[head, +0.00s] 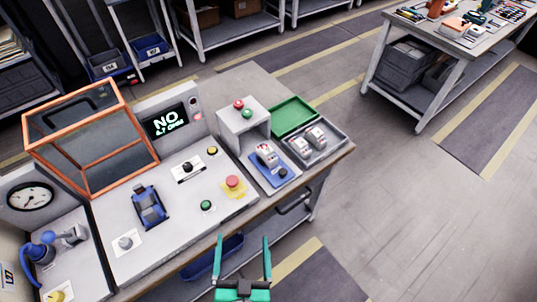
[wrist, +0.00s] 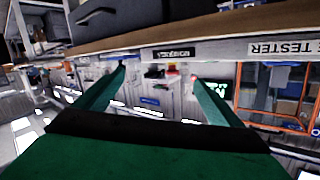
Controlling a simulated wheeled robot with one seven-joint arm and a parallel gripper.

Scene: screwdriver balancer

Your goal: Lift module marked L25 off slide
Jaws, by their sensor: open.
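A white and grey module with a red spot (head: 266,154) sits on a blue slide (head: 283,178) beside the grey box-like housing on the bench. Its marking is too small to read, so I cannot confirm L25. Two similar modules (head: 300,145) lie in a grey tray (head: 337,148) to its right. My gripper (head: 243,239) has green fingers spread apart with nothing between them. It is in front of the bench, below and left of the slide in the picture, apart from the module. In the wrist view the open fingers (wrist: 158,72) point toward the bench equipment.
A green lid or tray (head: 292,115) lies behind the grey tray. A grey housing (head: 243,128) with red and green buttons stands behind the slide. A red stop button (head: 233,182), a blue fixture (head: 149,206) and an orange-framed box (head: 90,140) are to the left.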

